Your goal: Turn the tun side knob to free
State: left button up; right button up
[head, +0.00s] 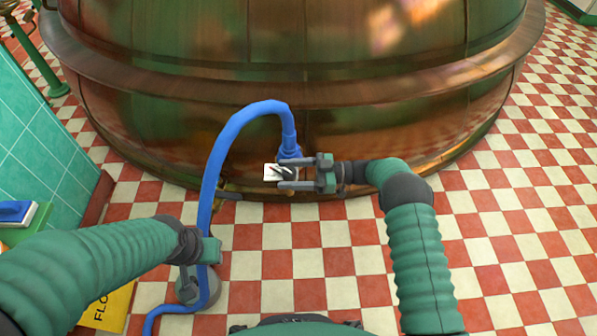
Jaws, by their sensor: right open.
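The copper tun (330,115) fills the upper middle of the head view. Low on its side is a small white plate (268,174) with a dark mark; the side knob cannot be told apart clearly there. My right gripper (279,172) is open, its two fingers pointing left, one above the other, across the plate. A blue hose (212,165) arches up and ends in a blue connector (289,145) just above the upper finger. My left gripper (207,251) is at the hose's lower part; whether its jaws are closed around the hose is not clear.
A small brass fitting (229,194) juts from the tun's base, left of the plate. A yellow floor sign (108,308) lies at lower left, by a teal tiled wall (40,150). A green stand (35,55) is at upper left. The checkered floor (545,200) at right is clear.

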jog(key=d+p, duration=0.2)
jog(key=d, duration=1.4)
jog(key=shift+s+d, duration=0.15)
jog(key=shift+d, duration=0.25)
